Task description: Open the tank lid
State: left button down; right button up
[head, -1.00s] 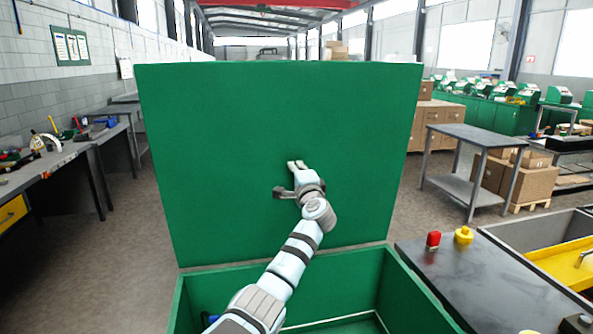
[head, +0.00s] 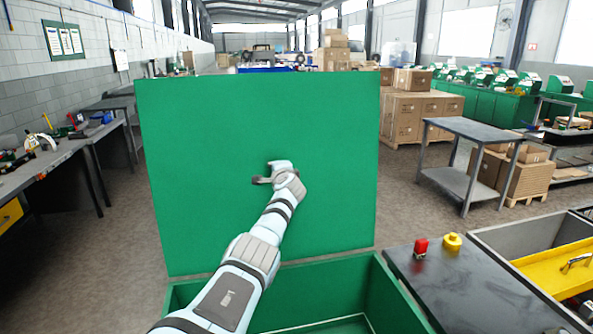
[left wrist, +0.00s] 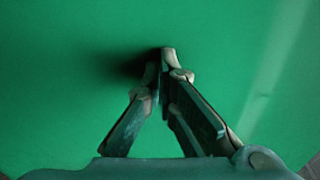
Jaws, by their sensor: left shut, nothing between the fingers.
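The green tank lid (head: 230,120) stands raised, roughly upright, behind the open green tank (head: 345,275) in the head view. The tank's inside shows at the bottom of that view. My left arm reaches up over the tank, and my left gripper (head: 277,167) is at the middle of the lid's inner face. In the left wrist view the fingers (left wrist: 165,65) are closed together with nothing between them, close against the green surface (left wrist: 60,80). Whether the fingertips touch it I cannot tell for sure. My right gripper is not in view.
A dark bench top with a red button (head: 420,247) and a yellow button (head: 452,242) lies right of the tank. A yellow tray (head: 550,270) is further right. A grey table (head: 475,140) and cardboard boxes stand behind. A workbench (head: 40,170) is at left.

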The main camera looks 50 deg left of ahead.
pick_arm(q)
jog(key=v, duration=1.2)
jog(key=shift+s+r, duration=0.15)
jog(key=shift+s, duration=0.15)
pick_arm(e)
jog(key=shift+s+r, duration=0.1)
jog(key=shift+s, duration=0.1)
pick_arm(q)
jog(key=shift+a, duration=0.1)
